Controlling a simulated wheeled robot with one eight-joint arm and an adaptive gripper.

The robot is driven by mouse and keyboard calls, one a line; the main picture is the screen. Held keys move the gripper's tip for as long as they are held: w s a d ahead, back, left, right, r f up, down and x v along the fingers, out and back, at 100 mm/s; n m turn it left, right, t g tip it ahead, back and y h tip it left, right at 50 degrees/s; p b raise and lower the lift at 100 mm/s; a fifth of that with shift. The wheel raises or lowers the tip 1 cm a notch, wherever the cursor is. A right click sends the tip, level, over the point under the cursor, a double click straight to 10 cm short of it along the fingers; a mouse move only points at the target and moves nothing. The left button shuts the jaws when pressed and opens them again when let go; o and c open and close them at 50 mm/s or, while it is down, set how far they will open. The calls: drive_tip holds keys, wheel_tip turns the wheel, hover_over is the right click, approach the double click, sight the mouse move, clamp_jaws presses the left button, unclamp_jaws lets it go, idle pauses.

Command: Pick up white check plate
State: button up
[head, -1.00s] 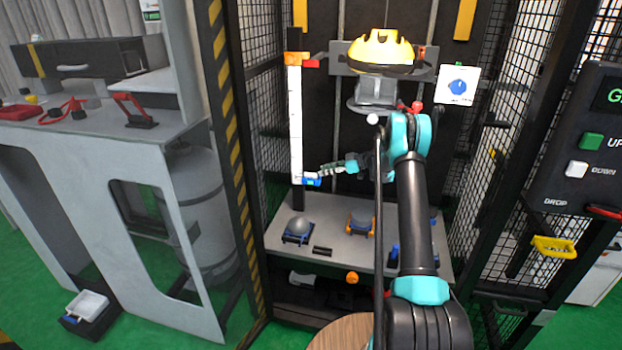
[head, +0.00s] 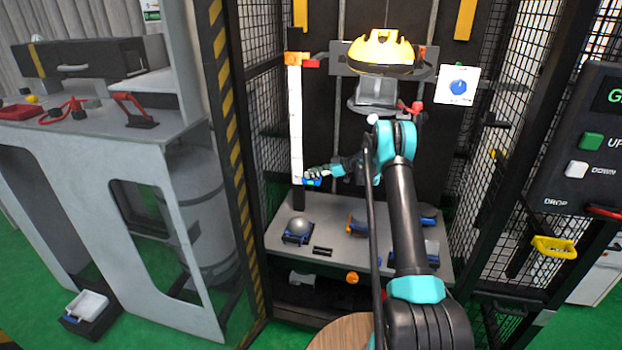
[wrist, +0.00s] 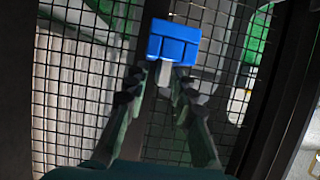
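I cannot tell for sure which thing is the white check plate. My gripper (head: 318,173) is at the foot of a tall white strip (head: 295,120) with marks on it, beside a small blue block (head: 312,182). In the wrist view my gripper (wrist: 158,88) is open, its two dark fingers apart. The blue block (wrist: 173,42) shows just beyond the fingertips, with a short pale stem (wrist: 165,72) below it, between the tips. Whether the fingers touch it, I cannot tell. A white square plate with a blue dial (head: 458,86) hangs at the right.
A yellow-topped drop head (head: 378,52) hangs above my arm. A grey shelf (head: 282,255) below bears a grey ball on a blue mount (head: 298,230). Mesh cage walls (head: 275,130) stand on both sides. A white block in a black tray (head: 88,304) is on the floor at left.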

clamp_jaws()
drive_tip(key=shift+r, duration=0.15)
